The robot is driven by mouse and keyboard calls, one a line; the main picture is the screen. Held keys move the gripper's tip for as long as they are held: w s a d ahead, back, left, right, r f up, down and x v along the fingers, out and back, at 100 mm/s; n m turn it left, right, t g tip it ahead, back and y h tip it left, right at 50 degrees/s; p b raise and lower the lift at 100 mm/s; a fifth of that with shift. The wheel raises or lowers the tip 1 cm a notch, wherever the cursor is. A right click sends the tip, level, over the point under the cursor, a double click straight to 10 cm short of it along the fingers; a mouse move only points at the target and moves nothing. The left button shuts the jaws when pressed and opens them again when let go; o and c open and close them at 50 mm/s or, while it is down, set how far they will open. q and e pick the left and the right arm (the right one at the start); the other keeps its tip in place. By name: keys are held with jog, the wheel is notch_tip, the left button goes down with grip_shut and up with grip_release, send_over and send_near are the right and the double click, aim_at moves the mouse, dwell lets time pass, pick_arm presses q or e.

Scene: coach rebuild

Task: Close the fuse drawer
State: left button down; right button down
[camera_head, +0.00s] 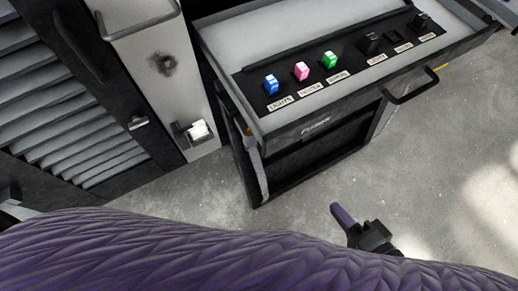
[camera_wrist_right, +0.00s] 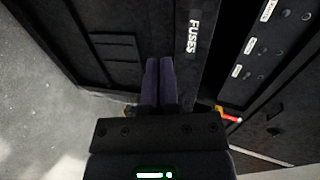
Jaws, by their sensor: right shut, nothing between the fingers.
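The fuse drawer (camera_head: 222,42) is open in the head view, a grey tray with a dark front panel. Its front carries the word FUSES, which also reads on the drawer front (camera_wrist_right: 195,38) in the wrist view. A black bar handle (camera_head: 412,86) sits on the front, toward the right. My right gripper (camera_head: 340,212) is shut and empty, in front of and below the drawer front in the head view. In the wrist view its two purple fingers (camera_wrist_right: 158,62) are together beside the drawer front; contact cannot be told. My left gripper is not in view.
Blue (camera_head: 271,84), pink (camera_head: 301,71) and green (camera_head: 329,59) fuses stand in a labelled black strip in the drawer, with black pieces farther right. A louvred dark panel (camera_head: 60,95) is at left. Grey floor (camera_head: 450,150) is clear at right.

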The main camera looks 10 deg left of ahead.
notch_tip(320, 180, up, 3)
jog(key=a+y, duration=0.1)
jog(key=a, duration=0.1)
jog(key=p, duration=0.5)
send_near(284, 142)
jog(key=shift+t, duration=0.3)
jog(key=x, duration=0.6)
jog(key=shift+a+f, duration=0.1)
jog(key=shift+f, duration=0.2)
jog(key=shift+w+a+f, duration=0.1)
jog(key=shift+w+a, duration=0.2)
jog(key=shift+w, duration=0.15)
